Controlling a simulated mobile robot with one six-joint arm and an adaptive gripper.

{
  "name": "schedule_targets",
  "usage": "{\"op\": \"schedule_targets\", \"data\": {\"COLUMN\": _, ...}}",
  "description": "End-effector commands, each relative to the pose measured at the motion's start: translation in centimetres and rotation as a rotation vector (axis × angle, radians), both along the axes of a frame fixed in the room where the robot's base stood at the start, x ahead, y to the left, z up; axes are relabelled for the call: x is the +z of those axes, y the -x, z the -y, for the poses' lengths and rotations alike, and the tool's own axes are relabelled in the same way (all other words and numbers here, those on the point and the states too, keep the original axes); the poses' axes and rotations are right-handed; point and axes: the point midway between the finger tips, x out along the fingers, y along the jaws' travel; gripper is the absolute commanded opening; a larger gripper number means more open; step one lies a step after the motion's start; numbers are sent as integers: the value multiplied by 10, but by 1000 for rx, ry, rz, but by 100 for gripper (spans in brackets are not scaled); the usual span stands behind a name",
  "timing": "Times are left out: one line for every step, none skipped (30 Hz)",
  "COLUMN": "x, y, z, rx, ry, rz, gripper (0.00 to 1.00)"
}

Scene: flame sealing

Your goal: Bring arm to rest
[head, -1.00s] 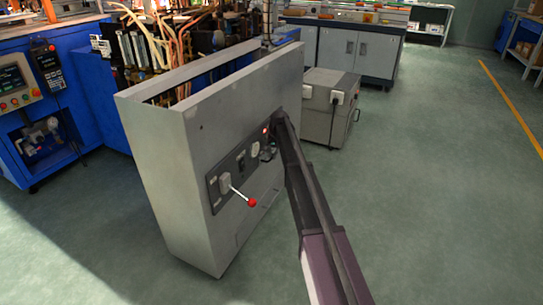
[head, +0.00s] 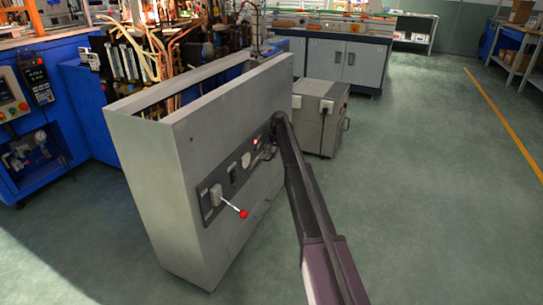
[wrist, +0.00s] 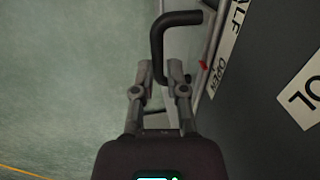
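My gripper (wrist: 161,72) shows in the wrist view with its two fingers apart. A black bent handle (wrist: 157,42) lies between or just beyond the fingertips. I see no firm grip on it, and the depth between them is hard to judge. In the head view my arm reaches from the bottom to the front panel of a grey cabinet (head: 235,130). My gripper (head: 268,152) is at the panel's right part, small and partly hidden by the arm.
A lever with a red knob (head: 244,213) sticks out of the panel. A grey box (head: 322,105) stands behind the arm. Blue machinery (head: 85,105) is at the left. Open green floor (head: 430,190) lies to the right. The wrist view shows a dark labelled surface (wrist: 255,120) at right.

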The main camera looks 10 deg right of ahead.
Motion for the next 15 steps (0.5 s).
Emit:
{"op": "schedule_targets", "data": {"x": 0, "y": -3, "z": 1, "rx": -1, "ry": 0, "rz": 1, "gripper": 36}}
{"op": "schedule_targets", "data": {"x": 0, "y": -3, "z": 1, "rx": 0, "ry": 1, "rz": 1, "gripper": 44}}
{"op": "schedule_targets", "data": {"x": 0, "y": -3, "z": 1, "rx": 0, "ry": 0, "rz": 0, "gripper": 50}}
{"op": "schedule_targets", "data": {"x": 0, "y": -2, "z": 1, "rx": 0, "ry": 0, "rz": 0, "gripper": 50}}
{"op": "schedule_targets", "data": {"x": 0, "y": -2, "z": 1, "rx": 0, "ry": 0, "rz": 0, "gripper": 50}}
{"op": "schedule_targets", "data": {"x": 0, "y": -2, "z": 0, "rx": 0, "ry": 0, "rz": -1, "gripper": 50}}
{"op": "schedule_targets", "data": {"x": 0, "y": -1, "z": 0, "rx": 0, "ry": 0, "rz": -1, "gripper": 50}}
{"op": "schedule_targets", "data": {"x": 0, "y": -1, "z": 0, "rx": 0, "ry": 0, "rz": -1, "gripper": 50}}
{"op": "schedule_targets", "data": {"x": 0, "y": -1, "z": 0, "rx": 0, "ry": 0, "rz": -2, "gripper": 50}}
{"op": "schedule_targets", "data": {"x": 0, "y": -1, "z": 0, "rx": 0, "ry": 0, "rz": -2, "gripper": 50}}
{"op": "schedule_targets", "data": {"x": 0, "y": -1, "z": 0, "rx": 0, "ry": 0, "rz": -2, "gripper": 50}}
{"op": "schedule_targets", "data": {"x": 0, "y": -1, "z": 0, "rx": 0, "ry": 0, "rz": -2, "gripper": 50}}
{"op": "schedule_targets", "data": {"x": 0, "y": 0, "z": 0, "rx": 0, "ry": 0, "rz": -2, "gripper": 50}}
{"op": "schedule_targets", "data": {"x": 1, "y": 0, "z": 0, "rx": 0, "ry": 0, "rz": -2, "gripper": 50}}
{"op": "schedule_targets", "data": {"x": 1, "y": 0, "z": 0, "rx": 1, "ry": -1, "rz": -3, "gripper": 50}}
